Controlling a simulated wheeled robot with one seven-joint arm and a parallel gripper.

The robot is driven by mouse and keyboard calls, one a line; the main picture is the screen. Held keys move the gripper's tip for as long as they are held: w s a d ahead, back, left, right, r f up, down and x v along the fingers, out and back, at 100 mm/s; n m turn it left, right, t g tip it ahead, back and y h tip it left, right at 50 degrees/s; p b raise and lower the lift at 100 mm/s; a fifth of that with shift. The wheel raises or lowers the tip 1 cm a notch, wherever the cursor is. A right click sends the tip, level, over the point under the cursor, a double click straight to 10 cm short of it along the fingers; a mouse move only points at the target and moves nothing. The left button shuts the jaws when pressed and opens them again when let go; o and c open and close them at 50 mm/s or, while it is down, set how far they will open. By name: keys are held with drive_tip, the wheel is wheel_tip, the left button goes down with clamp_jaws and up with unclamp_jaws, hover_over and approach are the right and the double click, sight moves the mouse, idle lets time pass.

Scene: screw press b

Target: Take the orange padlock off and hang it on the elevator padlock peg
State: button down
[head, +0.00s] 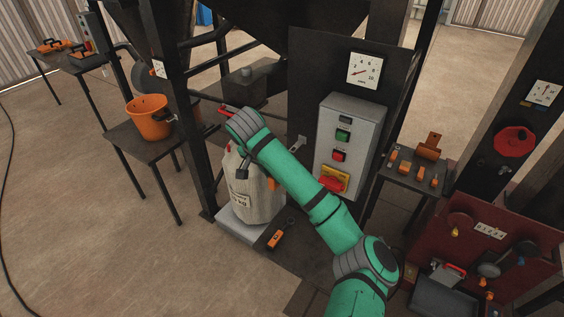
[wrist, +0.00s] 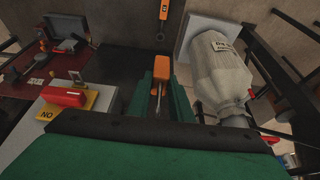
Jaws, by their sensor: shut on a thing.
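My gripper (wrist: 160,95) shows in the wrist view with its two green fingers shut on an orange padlock. The orange body of the padlock (wrist: 155,74) stands out beyond the fingertips, and its grey metal part lies between the fingers. I cannot tell whether the padlock is still hooked on anything. A grey bracket (head: 298,143) sticks out from the dark panel beside my arm. I cannot tell which part is the elevator padlock peg.
A filled sack (head: 258,195) stands close by; it also shows in the wrist view (wrist: 220,75). The grey control box (head: 350,135) with its red switch (head: 333,184) is on the other side. Another orange item (head: 275,239) lies low in front. A side table (head: 410,181) holds several orange items.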

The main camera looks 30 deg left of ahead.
drive_tip(key=shift+w+d, duration=0.1)
drive_tip(key=shift+w, duration=2.55)
drive_tip(key=shift+w, duration=0.35)
drive_tip(key=shift+w, duration=1.15)
drive_tip(key=shift+w, duration=0.3)
drive_tip(key=shift+w, duration=0.4)
drive_tip(key=shift+f, duration=0.2)
drive_tip(key=shift+f, duration=0.5)
